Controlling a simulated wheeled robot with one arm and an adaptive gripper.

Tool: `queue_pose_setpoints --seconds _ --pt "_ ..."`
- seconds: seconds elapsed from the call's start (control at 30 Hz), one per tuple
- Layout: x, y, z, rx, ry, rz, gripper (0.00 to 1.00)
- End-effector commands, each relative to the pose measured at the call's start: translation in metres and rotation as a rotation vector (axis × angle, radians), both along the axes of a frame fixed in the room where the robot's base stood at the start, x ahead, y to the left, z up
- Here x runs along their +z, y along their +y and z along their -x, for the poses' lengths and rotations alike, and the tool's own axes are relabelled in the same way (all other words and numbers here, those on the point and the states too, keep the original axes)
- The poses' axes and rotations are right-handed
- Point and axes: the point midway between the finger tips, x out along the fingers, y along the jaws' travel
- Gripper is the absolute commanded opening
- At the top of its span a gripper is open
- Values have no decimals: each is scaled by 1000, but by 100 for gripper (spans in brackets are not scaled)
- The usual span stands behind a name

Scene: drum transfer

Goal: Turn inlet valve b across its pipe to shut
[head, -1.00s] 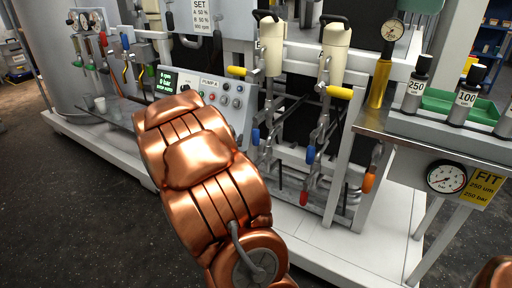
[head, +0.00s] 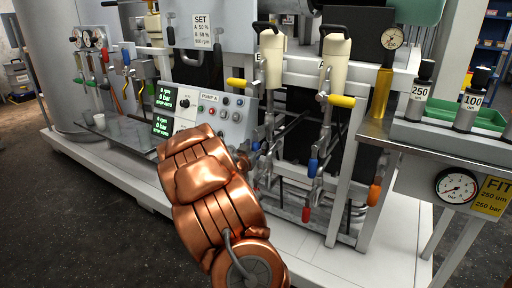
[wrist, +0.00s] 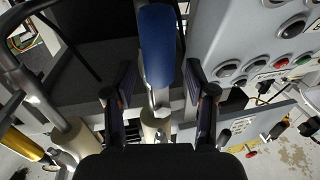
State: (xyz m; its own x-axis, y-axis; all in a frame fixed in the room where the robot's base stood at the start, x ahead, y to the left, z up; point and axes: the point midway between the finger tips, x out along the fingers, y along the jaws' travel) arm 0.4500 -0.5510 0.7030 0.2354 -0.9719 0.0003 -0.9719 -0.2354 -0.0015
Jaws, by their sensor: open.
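Blue valve levers hang along the pipework under two cream canisters. The left blue lever (head: 256,146) is mostly hidden behind my copper arm in the head view. In the wrist view a blue lever (wrist: 158,45) lies lengthwise between my open fingers, with a gap on both sides. My gripper (wrist: 158,85) is open around it and holds nothing. The right blue lever (head: 312,168) points down along its pipe. Yellow levers (head: 236,82) (head: 341,100) stick out sideways above. I cannot read which valve is inlet b.
The pump panel (head: 222,118) with buttons is close beside my gripper; it also shows in the wrist view (wrist: 250,45). A red lever (head: 306,214) and an orange lever (head: 374,192) hang lower right. A steel bench (head: 410,150) stands at the right.

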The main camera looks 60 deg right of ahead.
Motion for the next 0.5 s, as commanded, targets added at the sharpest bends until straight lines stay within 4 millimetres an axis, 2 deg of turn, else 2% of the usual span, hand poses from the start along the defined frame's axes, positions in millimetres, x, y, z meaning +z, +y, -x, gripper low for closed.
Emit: queue_pose_setpoints --seconds 0.2,0.5 --pt "-1 -11 -2 0 3 1 56" --pt "0 -12 -3 1 2 0 56"
